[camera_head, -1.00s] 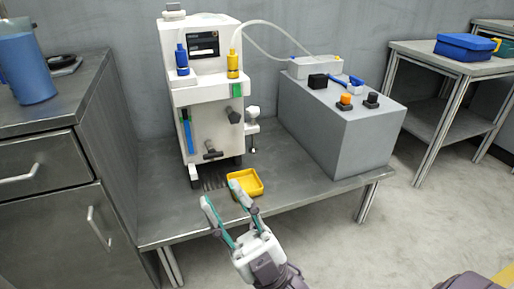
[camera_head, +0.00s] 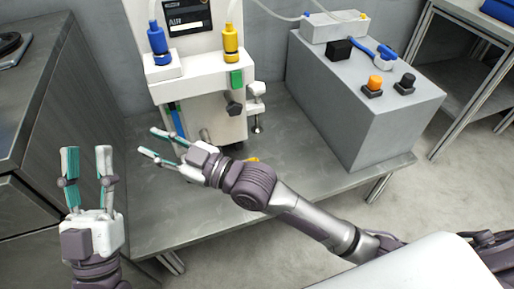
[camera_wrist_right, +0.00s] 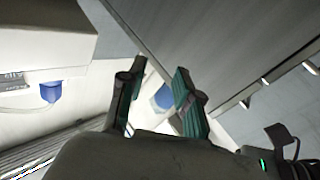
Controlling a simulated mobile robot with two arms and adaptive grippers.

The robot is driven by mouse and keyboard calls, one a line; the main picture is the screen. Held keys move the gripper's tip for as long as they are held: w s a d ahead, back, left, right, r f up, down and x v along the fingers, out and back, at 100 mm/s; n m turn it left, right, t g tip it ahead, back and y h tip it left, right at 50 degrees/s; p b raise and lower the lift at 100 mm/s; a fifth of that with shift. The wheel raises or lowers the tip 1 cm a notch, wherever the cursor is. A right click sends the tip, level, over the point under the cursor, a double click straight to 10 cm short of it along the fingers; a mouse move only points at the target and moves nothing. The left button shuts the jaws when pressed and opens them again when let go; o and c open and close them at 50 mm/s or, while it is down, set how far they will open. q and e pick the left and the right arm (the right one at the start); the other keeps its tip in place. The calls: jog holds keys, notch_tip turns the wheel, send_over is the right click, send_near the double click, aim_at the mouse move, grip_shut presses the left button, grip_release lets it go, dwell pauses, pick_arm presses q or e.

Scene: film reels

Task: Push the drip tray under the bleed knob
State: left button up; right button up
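The yellow drip tray (camera_head: 252,160) is almost wholly hidden behind my right gripper and wrist; only a sliver of its edge shows on the grey bench. The white machine (camera_head: 205,85) stands behind it. A dark knob (camera_head: 234,106) and a white knob-like fitting (camera_head: 257,92) are on its front right; I cannot tell which is the bleed knob. My right gripper (camera_head: 147,141) is open and empty, its fingers pointing left in front of the machine's lower left. Its open fingers also show in the right wrist view (camera_wrist_right: 155,95). My left gripper (camera_head: 86,152) is open and empty at the left.
A grey box (camera_head: 350,110) with knobs stands right of the machine on the bench (camera_head: 180,220). A metal cabinet (camera_head: 65,110) is at the left. The bench's front is bare.

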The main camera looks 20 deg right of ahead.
notch_tip(320, 180, down, 12)
jog(key=w+d+n+g+h+p, duration=0.2)
jog(key=n+g+h, duration=0.2)
jog(key=g+h, duration=0.25)
pick_arm(q)
jog(key=w+f+g+y+p, duration=0.2)
jog(key=w+f+g, duration=0.2)
jog(key=f+g, duration=0.3)
notch_tip(320, 180, down, 2)
jog(key=shift+a+f+g, duration=0.1)
jog(key=shift+a+g, duration=0.15)
jog(key=shift+g, duration=0.15)
pick_arm(e)
jog(key=d+f+g+h, duration=0.1)
jog(key=d+g+h, duration=0.2)
jog(key=d, duration=0.6)
jog(key=d+f+n+g+h, duration=0.1)
jog(key=d+f+g+h, duration=0.1)
jog(key=d+h, duration=0.3)
jog(key=d+g, duration=0.1)
jog(key=d, duration=0.3)
jog(key=shift+s+f+h, duration=0.25)
jog(key=shift+s+h, duration=0.05)
jog(key=shift+h, duration=0.05)
pick_arm(q)
jog(key=shift+w, duration=0.1)
